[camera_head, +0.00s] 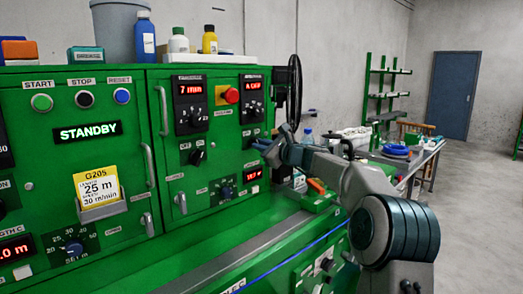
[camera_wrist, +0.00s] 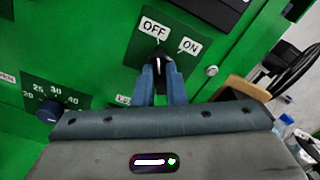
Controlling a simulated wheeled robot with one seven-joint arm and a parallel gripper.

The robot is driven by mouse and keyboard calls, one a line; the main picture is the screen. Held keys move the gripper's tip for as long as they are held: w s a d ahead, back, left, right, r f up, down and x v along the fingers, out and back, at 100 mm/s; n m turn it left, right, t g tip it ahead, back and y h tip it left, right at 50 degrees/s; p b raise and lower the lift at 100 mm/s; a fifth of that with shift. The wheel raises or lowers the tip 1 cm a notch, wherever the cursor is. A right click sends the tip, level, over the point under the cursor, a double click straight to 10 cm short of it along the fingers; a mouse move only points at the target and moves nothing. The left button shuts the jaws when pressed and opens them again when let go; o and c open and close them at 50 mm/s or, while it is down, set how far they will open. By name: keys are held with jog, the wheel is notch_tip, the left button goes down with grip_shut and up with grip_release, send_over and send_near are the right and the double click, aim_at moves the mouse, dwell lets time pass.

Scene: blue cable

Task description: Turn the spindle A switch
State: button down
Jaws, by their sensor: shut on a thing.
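A black switch knob (camera_wrist: 160,54) with a pale mark sits on the green panel between an OFF label (camera_wrist: 153,28) and an ON label (camera_wrist: 190,46) in the wrist view. My gripper (camera_wrist: 161,72) has its two blue-grey fingers on either side of the knob and is shut on it. Which label the knob points to is hard to tell. In the head view my gripper (camera_head: 264,145) is at the right end of the green machine's front and hides the knob. No spindle A name is readable in either view.
The green machine front (camera_head: 130,225) has a STANDBY display (camera_head: 87,132), a red emergency button (camera_head: 228,95) and several dials and door handles. Left of my gripper is a numbered dial (camera_wrist: 47,111). A table (camera_head: 425,155) with items stands at right; floor beyond is open.

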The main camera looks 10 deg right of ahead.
dwell(0.4)
jog(key=c, duration=1.5)
grip_release()
jog(key=shift+d, duration=0.1)
jog(key=b+v, duration=0.3)
jog(key=v, duration=1)
jog(key=shift+s+d, duration=0.2)
jog(key=shift+s, duration=0.15)
